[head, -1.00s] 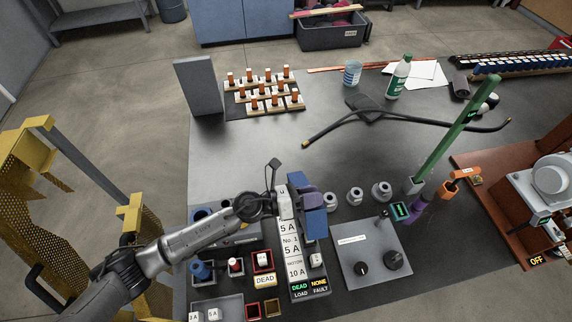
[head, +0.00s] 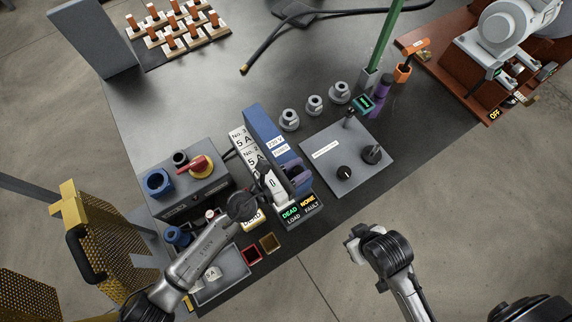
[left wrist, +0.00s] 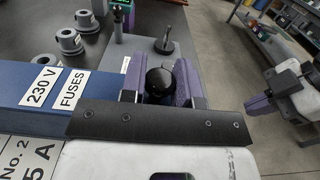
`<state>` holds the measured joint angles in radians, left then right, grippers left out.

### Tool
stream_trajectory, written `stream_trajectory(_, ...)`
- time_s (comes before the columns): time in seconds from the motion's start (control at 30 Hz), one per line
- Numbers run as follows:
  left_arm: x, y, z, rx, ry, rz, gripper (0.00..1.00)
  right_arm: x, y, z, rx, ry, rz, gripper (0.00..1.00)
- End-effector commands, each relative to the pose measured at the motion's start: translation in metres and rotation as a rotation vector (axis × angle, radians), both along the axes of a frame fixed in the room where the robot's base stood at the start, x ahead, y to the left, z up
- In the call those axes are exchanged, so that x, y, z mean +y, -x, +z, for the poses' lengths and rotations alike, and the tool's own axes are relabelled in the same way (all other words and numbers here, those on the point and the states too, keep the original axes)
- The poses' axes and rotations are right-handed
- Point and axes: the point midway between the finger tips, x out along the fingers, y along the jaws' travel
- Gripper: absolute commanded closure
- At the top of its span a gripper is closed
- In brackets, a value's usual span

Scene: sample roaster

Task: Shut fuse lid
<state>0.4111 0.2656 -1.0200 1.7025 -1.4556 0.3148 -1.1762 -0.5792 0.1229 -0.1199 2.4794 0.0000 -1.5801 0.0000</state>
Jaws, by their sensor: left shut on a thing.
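The blue fuse lid (head: 262,132), labelled 230 V FUSES, lies lengthwise beside a strip of white fuse labels (head: 243,143) on the fuse box. My left gripper (head: 298,174) is at the lid's near end. In the left wrist view, its purple fingers (left wrist: 160,82) are shut on a round black knob (left wrist: 160,82), with the lid (left wrist: 48,88) reaching left. I cannot tell whether the lid is fully seated. My right gripper (head: 357,243) hangs off the table's front edge, empty as far as I see; its finger gap is unclear.
A grey box with a red-yellow switch (head: 200,164) stands left of the lid. A grey panel with black knobs (head: 347,158) and several grey round fittings (head: 314,105) are to the right. The DEAD/NONE display (head: 298,212) sits before the lid.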

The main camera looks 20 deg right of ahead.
Motion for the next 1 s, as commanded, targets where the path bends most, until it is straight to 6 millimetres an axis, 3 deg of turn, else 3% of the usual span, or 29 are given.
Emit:
stream_trajectory(0.5, -0.0037, 0.0038, -0.0089, -0.014, -0.014, -0.01, 1.0, 0.0023, 0.0004, -0.0044, 0.0, -0.008, -0.005, 1.0)
stream_trajectory(0.53, -0.0036, 0.0039, -0.0092, -0.014, -0.014, -0.01, 0.7, 0.0023, 0.0004, -0.0044, 0.0, -0.008, -0.005, 1.0)
stream_trajectory(0.77, -0.0041, 0.0043, -0.0081, -0.014, -0.012, -0.012, 0.48, 0.0017, 0.0006, -0.0045, 0.001, -0.005, -0.004, 1.0)
stream_trajectory(1.0, -0.0039, 0.0044, -0.0068, -0.014, -0.01, -0.012, 0.47, -0.0005, 0.0006, -0.0043, 0.001, 0.002, 0.002, 1.0)
